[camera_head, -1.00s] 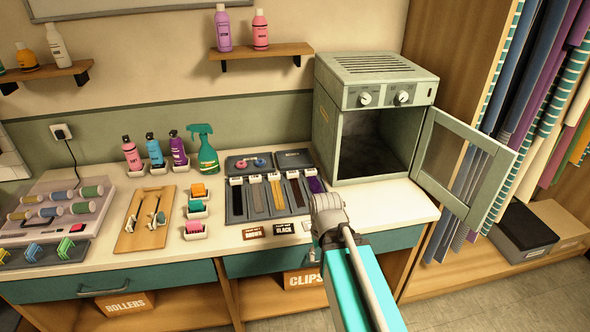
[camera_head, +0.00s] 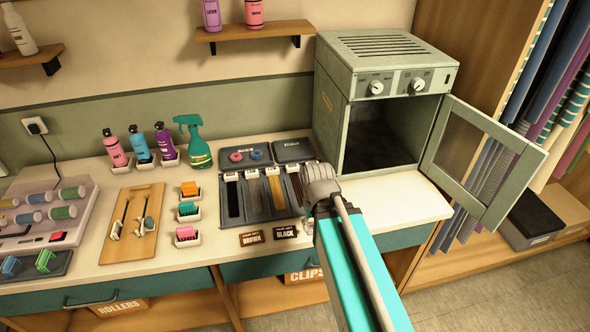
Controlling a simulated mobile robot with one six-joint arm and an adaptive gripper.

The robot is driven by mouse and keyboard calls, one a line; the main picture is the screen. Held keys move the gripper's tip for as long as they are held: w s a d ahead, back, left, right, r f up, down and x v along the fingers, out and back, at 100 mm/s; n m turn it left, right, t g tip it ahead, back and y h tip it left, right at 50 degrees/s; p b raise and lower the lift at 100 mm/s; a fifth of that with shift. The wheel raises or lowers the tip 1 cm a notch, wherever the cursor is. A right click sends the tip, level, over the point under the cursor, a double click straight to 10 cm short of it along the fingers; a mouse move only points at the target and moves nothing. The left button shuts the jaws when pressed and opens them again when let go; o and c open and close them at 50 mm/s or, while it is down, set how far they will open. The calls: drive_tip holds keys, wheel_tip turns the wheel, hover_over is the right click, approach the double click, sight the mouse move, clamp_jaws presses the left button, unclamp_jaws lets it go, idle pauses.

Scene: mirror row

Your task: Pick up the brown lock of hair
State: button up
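A dark tray (camera_head: 246,214) on the counter holds several locks of hair side by side, each with a pale tab on top. From the left they are a black lock (camera_head: 234,198), a grey lock (camera_head: 255,196), a blonde lock (camera_head: 276,192) and a dark brown lock (camera_head: 296,188). My gripper (camera_head: 320,184) is above the right end of the tray, just right of the brown lock, and hides the purple lock. I see it from behind, so its fingertips are hidden. Cards reading "BROWN" (camera_head: 252,237) and "BLACK" (camera_head: 286,231) lie in front of the tray.
An open cabinet (camera_head: 380,140) stands right of the tray, its door (camera_head: 480,160) swung out to the right. A green spray bottle (camera_head: 195,145), small sponges (camera_head: 188,210) and a wooden board (camera_head: 135,225) are to the left. Bare counter (camera_head: 400,200) lies before the cabinet.

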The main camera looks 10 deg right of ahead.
drive_tip(key=shift+a, duration=0.3)
drive_tip(key=shift+o, duration=1.2)
drive_tip(key=shift+w, duration=0.1)
drive_tip(key=shift+o, duration=1)
drive_tip(key=shift+w+a+r, duration=0.1)
drive_tip(key=shift+w+r, duration=0.05)
drive_tip(key=shift+w, duration=0.1)
drive_tip(key=shift+o, duration=0.8)
drive_tip(key=w+r+t+p, duration=0.2)
drive_tip(key=w+r+p, duration=0.2)
drive_tip(key=w, duration=0.7)
drive_tip(key=w+r+t+p, duration=0.2)
drive_tip(key=w+r+p, duration=0.3)
drive_tip(key=w, duration=0.7)
drive_tip(key=shift+r+t+p, duration=0.3)
drive_tip(key=shift+r, duration=0.55)
drive_tip(key=shift+s+a, duration=0.1)
drive_tip(key=shift+f, duration=0.2)
drive_tip(key=b, duration=0.7)
hover_over(292, 166)
drive_tip(key=s, duration=0.3)
drive_tip(key=f, duration=0.7)
drive_tip(key=shift+w, duration=0.2)
drive_tip(key=shift+w+f+b, duration=0.15)
drive_tip(key=shift+f+b, duration=0.2)
drive_tip(key=shift+b, duration=0.2)
